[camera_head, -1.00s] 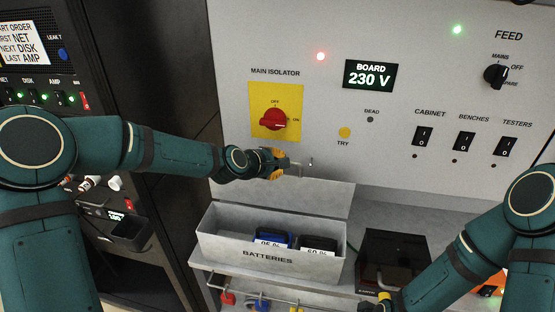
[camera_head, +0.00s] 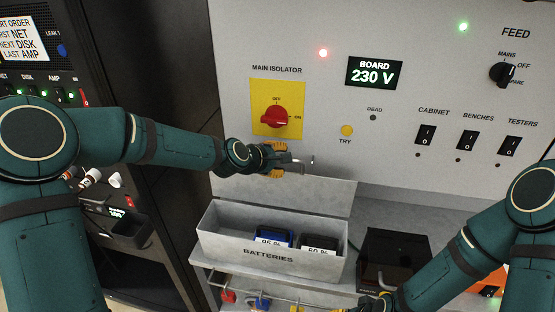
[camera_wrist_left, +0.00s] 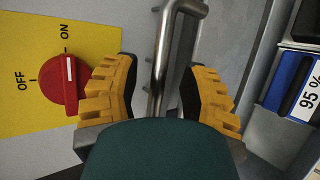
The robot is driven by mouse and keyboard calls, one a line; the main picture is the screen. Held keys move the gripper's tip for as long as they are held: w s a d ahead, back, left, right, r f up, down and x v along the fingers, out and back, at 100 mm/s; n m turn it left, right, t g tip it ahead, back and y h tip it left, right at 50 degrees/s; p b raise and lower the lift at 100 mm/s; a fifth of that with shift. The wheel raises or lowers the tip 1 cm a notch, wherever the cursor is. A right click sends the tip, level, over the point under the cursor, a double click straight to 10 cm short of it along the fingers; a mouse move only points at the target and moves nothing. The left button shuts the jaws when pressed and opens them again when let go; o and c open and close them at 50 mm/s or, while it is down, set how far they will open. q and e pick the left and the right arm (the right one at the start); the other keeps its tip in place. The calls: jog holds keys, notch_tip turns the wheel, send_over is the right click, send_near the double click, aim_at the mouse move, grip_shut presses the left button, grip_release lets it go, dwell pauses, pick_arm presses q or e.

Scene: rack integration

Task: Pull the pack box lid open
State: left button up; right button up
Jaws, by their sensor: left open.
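The pack box is the grey tray marked BATTERIES (camera_head: 222,240). Its lid (camera_head: 325,190) stands raised along the back edge, so the inside is uncovered. A metal bar handle (camera_head: 312,162) shows at the lid's top; it also shows in the left wrist view (camera_wrist_left: 160,65). My left gripper (camera_head: 284,160) is open at the handle, with the bar between its yellow fingers (camera_wrist_left: 165,85) and a gap on both sides. My right gripper (camera_head: 376,306) is low at the bottom edge, mostly cut off; its jaws cannot be made out.
Two battery packs (camera_head: 272,240) (camera_head: 318,243) sit in the box. The red isolator switch (camera_head: 276,117) is just above my left gripper. A dark box (camera_head: 393,255) stands right of the pack box. Hooks with coloured items (camera_head: 262,303) hang below.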

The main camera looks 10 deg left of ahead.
pick_arm(q)
jog(key=shift+s, duration=0.1)
jog(key=v, duration=1.2)
dwell(0.4)
